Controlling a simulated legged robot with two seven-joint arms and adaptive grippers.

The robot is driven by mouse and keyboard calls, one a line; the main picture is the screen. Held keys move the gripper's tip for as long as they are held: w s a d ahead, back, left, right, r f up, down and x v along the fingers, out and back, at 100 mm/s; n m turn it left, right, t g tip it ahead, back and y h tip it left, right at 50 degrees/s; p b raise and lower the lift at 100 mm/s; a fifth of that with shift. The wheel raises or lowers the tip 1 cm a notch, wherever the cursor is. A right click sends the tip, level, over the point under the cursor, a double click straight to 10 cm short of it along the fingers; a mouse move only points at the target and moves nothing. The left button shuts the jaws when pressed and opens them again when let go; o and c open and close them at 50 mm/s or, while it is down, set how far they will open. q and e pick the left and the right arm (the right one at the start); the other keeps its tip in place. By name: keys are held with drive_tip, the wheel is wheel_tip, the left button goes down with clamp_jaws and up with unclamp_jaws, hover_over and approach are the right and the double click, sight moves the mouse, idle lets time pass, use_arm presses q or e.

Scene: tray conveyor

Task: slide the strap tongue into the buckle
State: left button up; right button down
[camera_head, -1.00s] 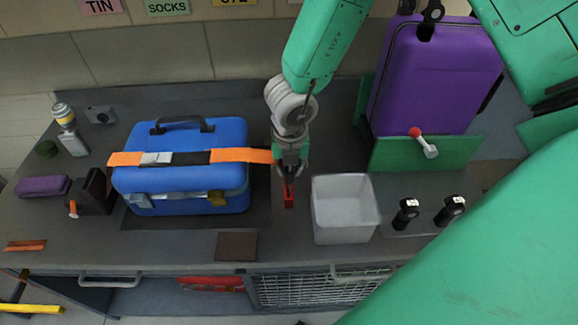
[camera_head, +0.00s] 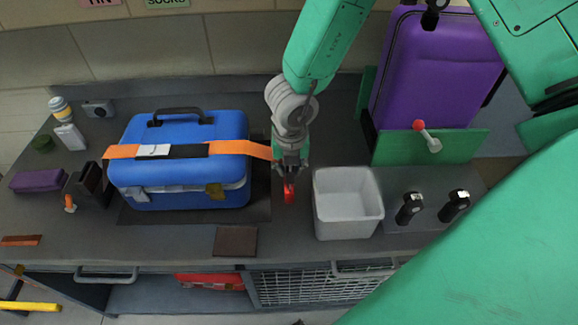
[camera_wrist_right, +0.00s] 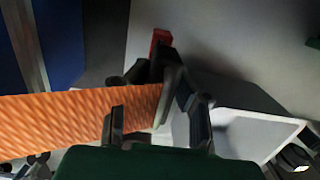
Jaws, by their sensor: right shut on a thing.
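A blue case (camera_head: 180,180) lies on a dark mat with an orange strap (camera_head: 225,148) across its top. A pale grey buckle (camera_head: 153,151) sits on the strap line toward the left, beside a black band (camera_head: 188,151). My right gripper (camera_head: 289,172) is right of the case, shut on the free right end of the strap. In the right wrist view the strap (camera_wrist_right: 75,120) runs from the left into the fingers (camera_wrist_right: 160,115). A red piece (camera_head: 289,193) sticks out past the fingertips; it also shows in the wrist view (camera_wrist_right: 160,40). The fingers hide the strap's end. My left gripper is not in view.
A white bin (camera_head: 347,205) stands just right of my gripper. Two black handles (camera_head: 410,208) and a green panel (camera_head: 430,150) with a red-knobbed lever are farther right, before a purple suitcase (camera_head: 425,70). A brown pad (camera_head: 236,241) lies in front.

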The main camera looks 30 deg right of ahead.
drive_tip(key=shift+f+b, duration=1.1)
drive_tip(key=shift+f, duration=0.25)
drive_tip(key=c, duration=1.3)
unclamp_jaws()
drive_tip(key=shift+r, duration=0.1)
drive_tip(key=shift+r, duration=0.25)
drive_tip(key=r, duration=0.6)
drive_tip(key=s+r, duration=0.1)
drive_tip(key=r, duration=0.3)
drive_tip(key=shift+a+r, duration=0.1)
drive_tip(key=shift+a, duration=0.2)
drive_tip(key=shift+s+r, duration=0.1)
drive_tip(key=shift+r, duration=0.4)
